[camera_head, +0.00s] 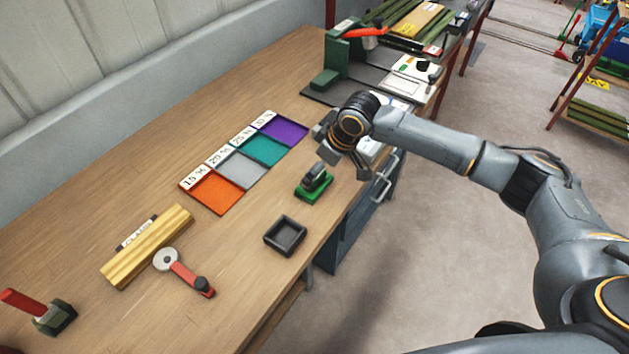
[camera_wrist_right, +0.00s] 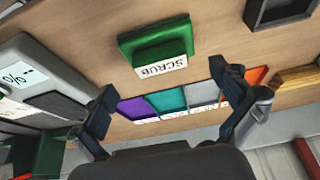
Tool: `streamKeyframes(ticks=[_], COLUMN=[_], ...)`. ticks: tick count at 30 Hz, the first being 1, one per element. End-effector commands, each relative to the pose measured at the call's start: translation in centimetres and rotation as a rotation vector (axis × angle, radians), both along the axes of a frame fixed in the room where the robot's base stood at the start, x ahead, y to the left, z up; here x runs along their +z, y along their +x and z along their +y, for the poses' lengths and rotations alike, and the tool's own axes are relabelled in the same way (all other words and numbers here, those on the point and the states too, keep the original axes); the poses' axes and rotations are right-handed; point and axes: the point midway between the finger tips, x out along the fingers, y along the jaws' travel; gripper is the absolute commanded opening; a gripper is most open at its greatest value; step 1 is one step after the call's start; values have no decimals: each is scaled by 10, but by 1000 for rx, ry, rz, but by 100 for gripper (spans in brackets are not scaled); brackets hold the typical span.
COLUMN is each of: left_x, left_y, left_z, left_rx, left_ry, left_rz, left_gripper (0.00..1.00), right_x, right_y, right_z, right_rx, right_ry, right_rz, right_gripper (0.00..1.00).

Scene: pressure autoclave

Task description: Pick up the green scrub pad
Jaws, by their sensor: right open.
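The green scrub pad (camera_head: 313,193) lies on the wooden bench near its front edge. A dark grey shape covers part of its top in the head view; I cannot tell whether it is a finger. In the right wrist view the pad (camera_wrist_right: 155,38) is a green block on a wider green base, with a white SCRUB label facing the camera. My right gripper (camera_head: 348,162) is open above the bench, beside the pad. In the wrist view its spread fingers (camera_wrist_right: 168,92) have nothing between them, and the pad appears beyond them. My left gripper is out of view.
A black square tray (camera_head: 285,236) sits left of the pad. Orange, grey, teal and purple labelled trays (camera_head: 216,193) line up behind it. A wooden block (camera_head: 147,246) and a red-handled tool (camera_head: 185,272) lie farther left. A green press (camera_head: 340,62) stands at the far end.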

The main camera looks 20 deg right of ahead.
Motion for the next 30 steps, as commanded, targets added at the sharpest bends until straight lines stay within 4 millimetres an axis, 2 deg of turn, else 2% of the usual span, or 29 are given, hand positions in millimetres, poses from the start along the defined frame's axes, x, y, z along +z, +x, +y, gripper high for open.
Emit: streamKeyframes(ticks=[4,9,17,26,27,30], left_x=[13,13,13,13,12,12], left_y=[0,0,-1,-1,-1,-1], left_z=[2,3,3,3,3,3], left_rx=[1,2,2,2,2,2], left_ry=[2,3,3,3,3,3], left_rz=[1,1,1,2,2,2], left_gripper=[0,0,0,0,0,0], right_x=[-20,-39,-41,-42,-42,-43], right_y=[4,10,10,10,9,9], right_z=[6,10,10,10,10,10], right_rx=[1,0,1,0,1,1], right_ry=[-1,-1,-1,-2,-3,-3], right_rz=[4,2,1,2,3,5], right_gripper=[100,100,100,39,36,36])
